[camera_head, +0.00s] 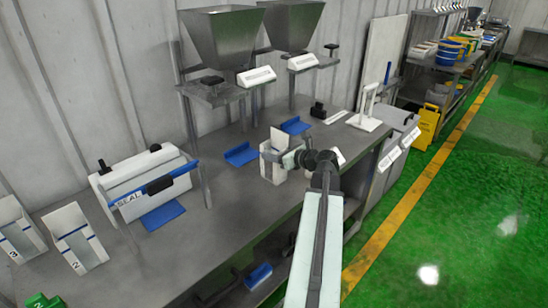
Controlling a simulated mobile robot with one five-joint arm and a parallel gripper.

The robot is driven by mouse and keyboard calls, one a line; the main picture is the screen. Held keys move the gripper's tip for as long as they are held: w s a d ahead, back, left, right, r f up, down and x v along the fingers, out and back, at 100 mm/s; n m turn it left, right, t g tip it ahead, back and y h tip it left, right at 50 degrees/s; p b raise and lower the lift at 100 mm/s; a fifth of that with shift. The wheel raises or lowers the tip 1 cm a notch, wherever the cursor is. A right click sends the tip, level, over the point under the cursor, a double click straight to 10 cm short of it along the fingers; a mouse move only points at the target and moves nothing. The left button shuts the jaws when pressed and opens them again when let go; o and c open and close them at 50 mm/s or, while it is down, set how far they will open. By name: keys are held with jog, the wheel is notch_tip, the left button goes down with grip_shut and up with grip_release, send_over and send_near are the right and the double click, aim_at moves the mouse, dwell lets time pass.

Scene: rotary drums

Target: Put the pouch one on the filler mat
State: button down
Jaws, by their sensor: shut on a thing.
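My gripper (272,155) is shut on a white pouch (280,137), at the middle of the steel bench. The pouch is upright; the gripper and arm hide part of it, and I cannot read a number on it. I cannot tell whether its base touches the bench. A blue mat (240,154) lies just left of the pouch, in front of a hopper filler (222,40). A second blue mat (296,126) lies behind and right of the pouch, near the other hopper filler (292,22).
White pouches marked 2 (77,238) and 3 (20,232) stand at the left. A sealer (148,185) with a blue mat (162,216) stands between them and the fillers. A white stand (368,112) is at the bench's right end. Green floor (440,220) lies open to the right.

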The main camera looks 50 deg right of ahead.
jog(key=c, duration=0.5)
grip_release()
jog(key=p+v, duration=0.3)
jog(key=v, duration=0.9)
jog(key=shift+r+p, duration=0.15)
jog(key=shift+p, duration=0.15)
